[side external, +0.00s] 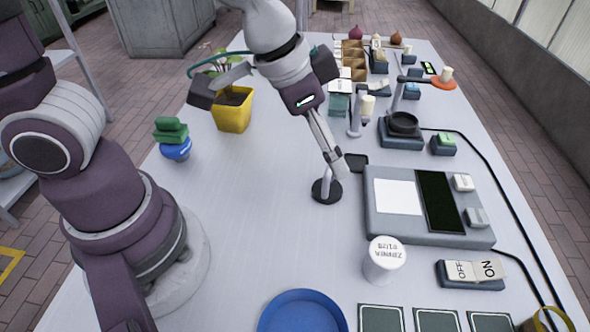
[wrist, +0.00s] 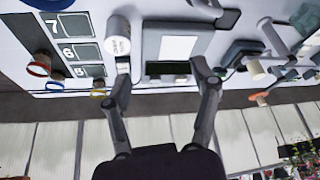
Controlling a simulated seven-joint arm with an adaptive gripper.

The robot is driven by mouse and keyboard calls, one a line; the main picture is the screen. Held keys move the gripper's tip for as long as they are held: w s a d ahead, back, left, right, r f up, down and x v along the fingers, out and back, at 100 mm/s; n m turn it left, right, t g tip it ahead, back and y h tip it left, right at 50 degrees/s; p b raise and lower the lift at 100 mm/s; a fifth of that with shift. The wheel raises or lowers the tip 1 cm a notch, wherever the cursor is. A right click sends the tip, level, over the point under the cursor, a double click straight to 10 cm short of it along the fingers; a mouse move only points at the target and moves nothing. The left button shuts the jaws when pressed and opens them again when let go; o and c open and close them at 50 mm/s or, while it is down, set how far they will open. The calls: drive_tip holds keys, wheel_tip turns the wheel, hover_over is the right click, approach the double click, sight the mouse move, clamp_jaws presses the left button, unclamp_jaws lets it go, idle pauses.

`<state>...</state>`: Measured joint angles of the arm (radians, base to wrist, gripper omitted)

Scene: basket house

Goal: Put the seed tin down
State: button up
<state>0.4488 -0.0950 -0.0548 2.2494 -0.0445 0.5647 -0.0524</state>
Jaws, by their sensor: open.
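The seed tin (side external: 384,262) is a white cylinder with dark lettering on its top. It stands upright on the table, in front of the grey console, and also shows in the wrist view (wrist: 118,45) at upper left. My gripper (side external: 334,160) is above the table, up and to the left of the tin and apart from it. In the wrist view my gripper (wrist: 162,78) has its two fingers spread wide with nothing held between them. The tin is beyond the left finger there.
A grey console (side external: 430,228) stands behind the tin, with an on/off switch box (side external: 470,283) to its right. A blue dish (side external: 300,318) and numbered dark pads (side external: 381,319) lie along the near edge. A yellow plant pot (side external: 232,112) stands back left. The table left of the tin is clear.

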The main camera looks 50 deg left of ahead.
drive_tip(key=s+a+r+n+y, duration=0.1)
drive_tip(key=s+a+r+n, duration=0.1)
drive_tip(key=a, duration=0.3)
drive_tip(key=s+a+r+n+t, duration=0.1)
drive_tip(key=s+a+r+n, duration=0.1)
drive_tip(key=s+a, duration=0.2)
drive_tip(key=shift+a+n+y, duration=0.4)
drive_tip(key=shift+a, duration=0.75)
